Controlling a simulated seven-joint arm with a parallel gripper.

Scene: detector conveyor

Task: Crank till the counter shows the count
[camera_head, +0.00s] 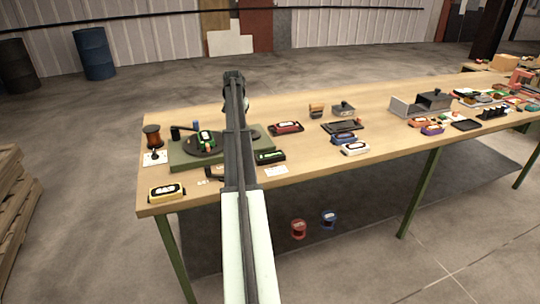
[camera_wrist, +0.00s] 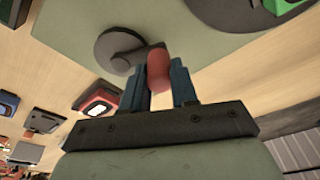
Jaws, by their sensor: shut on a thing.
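In the wrist view, my gripper (camera_wrist: 162,82) is closed around the red crank knob (camera_wrist: 158,64), with a blue-grey finger on each side. The knob stands at the end of the grey crank disc and arm (camera_wrist: 116,46) on a green base (camera_wrist: 75,25). In the head view, the base (camera_head: 182,160) stands at the table's left, and my arm hides most of the crank and the knob. A dark turntable (camera_head: 190,149) on the base bears a green device (camera_head: 206,139). A dark box with a green edge (camera_head: 270,156) sits at the base's front right; I cannot read any count.
Red (camera_head: 286,127), blue (camera_head: 343,138) and white (camera_head: 355,149) devices lie to the right. Metal bins (camera_head: 420,104) stand farther right. Table between them is partly free.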

